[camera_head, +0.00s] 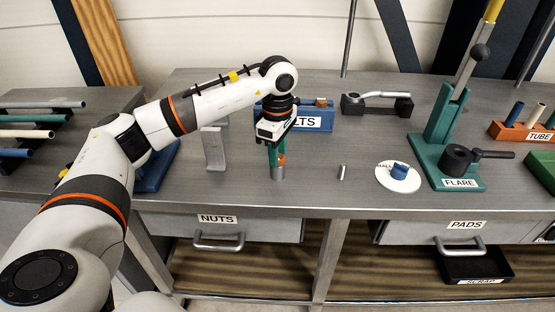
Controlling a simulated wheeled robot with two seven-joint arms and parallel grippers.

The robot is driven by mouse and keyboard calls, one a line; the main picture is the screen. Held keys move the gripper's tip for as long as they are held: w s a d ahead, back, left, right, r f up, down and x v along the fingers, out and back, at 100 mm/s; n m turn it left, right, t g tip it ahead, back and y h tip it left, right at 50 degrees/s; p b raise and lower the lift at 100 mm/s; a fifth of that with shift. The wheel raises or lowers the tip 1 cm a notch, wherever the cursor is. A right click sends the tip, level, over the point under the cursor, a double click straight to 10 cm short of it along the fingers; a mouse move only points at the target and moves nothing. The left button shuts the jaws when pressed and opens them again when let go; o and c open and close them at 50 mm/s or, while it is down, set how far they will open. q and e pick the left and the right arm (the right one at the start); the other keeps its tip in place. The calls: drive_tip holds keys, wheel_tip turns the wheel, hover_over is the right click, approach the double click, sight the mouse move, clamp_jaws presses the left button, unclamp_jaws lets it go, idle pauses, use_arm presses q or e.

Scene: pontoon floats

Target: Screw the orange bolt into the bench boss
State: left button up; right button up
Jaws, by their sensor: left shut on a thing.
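My left gripper (277,160) points straight down over the front middle of the bench. Its teal fingers are shut on the orange bolt (282,159), of which only a small part shows beside the fingers. Directly below stands the bench boss (278,174), a short grey upright cylinder on the bench top. The bolt is in line over the boss, but the fingers hide where they meet, so I cannot tell how deep the bolt sits. My right gripper is not in view.
A blue BOLTS bin (316,121) stands behind the gripper, and a grey bracket (214,148) to its left. A small pale pin (342,172), a white disc (398,178) with a blue piece, and the green FLARE tool (440,150) are to the right. The front edge is close.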

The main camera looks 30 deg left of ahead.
use_arm(q)
drive_tip(key=shift+m, duration=0.8)
drive_tip(key=m, duration=0.3)
drive_tip(key=shift+f+b, duration=0.1)
drive_tip(key=shift+b, duration=0.25)
drive_tip(key=m, duration=0.5)
drive_tip(key=shift+b, duration=0.3)
drive_tip(key=m, duration=0.4)
drive_tip(key=m+b, duration=0.1)
drive_tip(key=m, duration=0.4)
drive_tip(key=o, duration=0.8)
